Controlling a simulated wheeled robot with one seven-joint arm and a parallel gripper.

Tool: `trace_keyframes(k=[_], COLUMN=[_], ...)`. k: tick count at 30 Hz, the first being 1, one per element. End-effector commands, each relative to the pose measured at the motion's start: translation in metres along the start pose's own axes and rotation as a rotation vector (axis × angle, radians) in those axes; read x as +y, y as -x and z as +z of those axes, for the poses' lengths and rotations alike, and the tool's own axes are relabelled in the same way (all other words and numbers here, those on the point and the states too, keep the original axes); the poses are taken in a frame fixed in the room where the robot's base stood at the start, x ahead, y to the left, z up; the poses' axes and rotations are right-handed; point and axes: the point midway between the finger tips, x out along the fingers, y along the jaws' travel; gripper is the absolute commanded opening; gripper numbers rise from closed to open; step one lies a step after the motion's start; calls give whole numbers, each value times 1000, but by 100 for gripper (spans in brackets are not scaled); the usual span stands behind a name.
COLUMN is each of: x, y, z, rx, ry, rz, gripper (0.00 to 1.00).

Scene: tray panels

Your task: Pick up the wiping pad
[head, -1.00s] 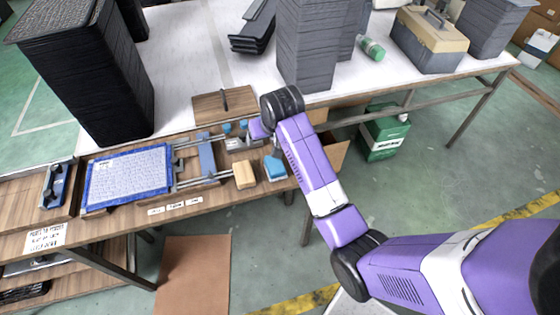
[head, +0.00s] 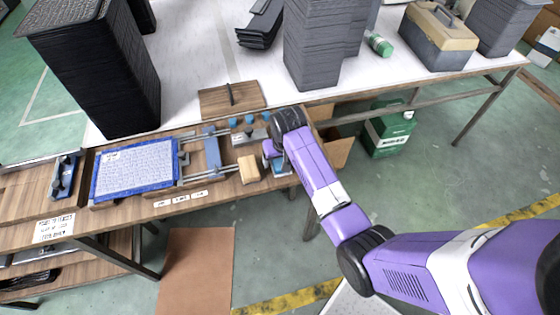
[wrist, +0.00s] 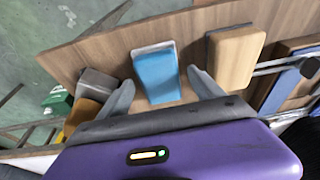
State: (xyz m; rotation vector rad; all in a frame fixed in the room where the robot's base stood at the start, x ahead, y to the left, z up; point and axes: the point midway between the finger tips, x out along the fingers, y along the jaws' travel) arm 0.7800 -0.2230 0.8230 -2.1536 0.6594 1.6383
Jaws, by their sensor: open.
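The wiping pad appears to be the blue block with a pale edge (wrist: 156,72), lying on the wooden bench top. In the wrist view it sits between the two spread fingers of my gripper (wrist: 160,82), with a gap on each side. In the head view my gripper (head: 272,152) is over the pad (head: 281,169) and hides part of it. My gripper is open and holds nothing. A tan block (wrist: 234,56) lies just right of the pad in the wrist view; in the head view it is to the left (head: 249,169).
A blue-framed white panel (head: 135,170) and a rail fixture with a blue bar (head: 211,152) lie left of the tan block. Small blue-topped items (head: 248,119) stand behind. Tall dark tray stacks (head: 98,70) stand on the white table (head: 200,65).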

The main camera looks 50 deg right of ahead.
Motion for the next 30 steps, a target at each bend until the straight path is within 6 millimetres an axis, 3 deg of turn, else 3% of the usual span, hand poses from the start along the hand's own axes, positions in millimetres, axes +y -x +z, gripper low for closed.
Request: trace_keyframes(k=[6,16,30], x=[0,0,0], y=[-1,-1,11], z=[0,0,-4], rx=[1,0,3], ry=[0,0,0], rz=[0,0,0], gripper=[76,12,9])
